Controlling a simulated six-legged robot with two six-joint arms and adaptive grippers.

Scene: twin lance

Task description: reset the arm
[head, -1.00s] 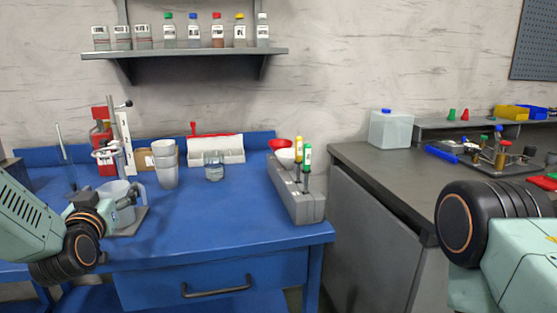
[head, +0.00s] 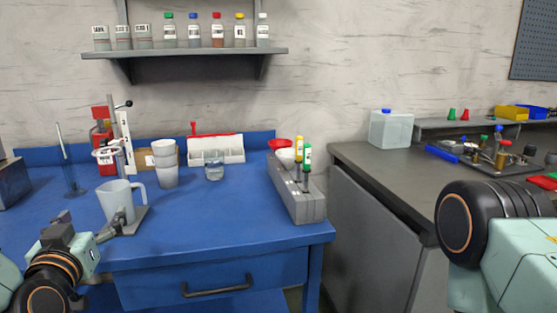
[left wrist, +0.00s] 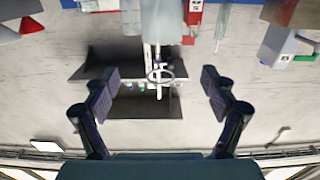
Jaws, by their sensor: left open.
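My left gripper (head: 86,226) is at the lower left in the head view, low in front of the blue bench (head: 230,222). In the left wrist view my left gripper (left wrist: 160,84) shows its two purple-padded fingers wide apart, with nothing between them. A light grey mug (head: 116,202) stands upright on the bench beyond the gripper, by the base of a stand (head: 126,140). I cannot tell whether a finger is close to that base. My right arm shows at the right edge in the head view, but its gripper is out of view.
Stacked white cups (head: 167,176), a glass beaker (head: 214,168) and a grey rack (head: 300,204) with yellow and green handled tools stand on the bench. A dark side counter (head: 385,165) is to the right. The bench's front middle is clear. A bottle shelf (head: 190,53) hangs above.

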